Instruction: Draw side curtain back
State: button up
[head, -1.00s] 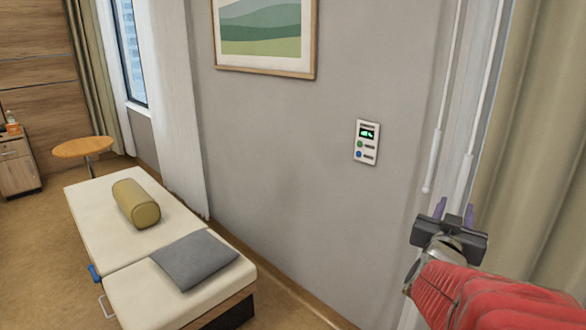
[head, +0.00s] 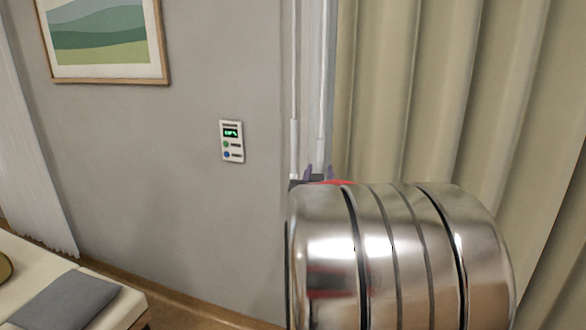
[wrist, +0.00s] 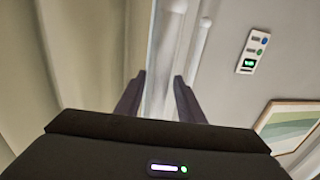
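The beige side curtain (head: 400,90) hangs in folds on the right of the head view; it fills the left of the wrist view (wrist: 90,50). Two thin white wands hang beside its left edge, a left one (head: 294,145) and a right one (head: 320,125). My gripper (head: 318,172) is near their lower ends, mostly hidden behind my arm. In the wrist view, my gripper (wrist: 159,95) is open, its dark fingers apart. One white wand (wrist: 165,60) shows in the gap between them, the other (wrist: 196,60) towards the right finger. I cannot tell whether either touches.
A control panel (head: 232,142) and a framed picture (head: 105,40) are on the grey wall. The couch with a grey cushion (head: 65,300) stands at lower left. My metal arm link covers the lower middle. The wall between panel and wands is bare.

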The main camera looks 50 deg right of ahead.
jog(key=shift+x, duration=1.7)
grip_shut()
jog(key=shift+a, duration=0.1)
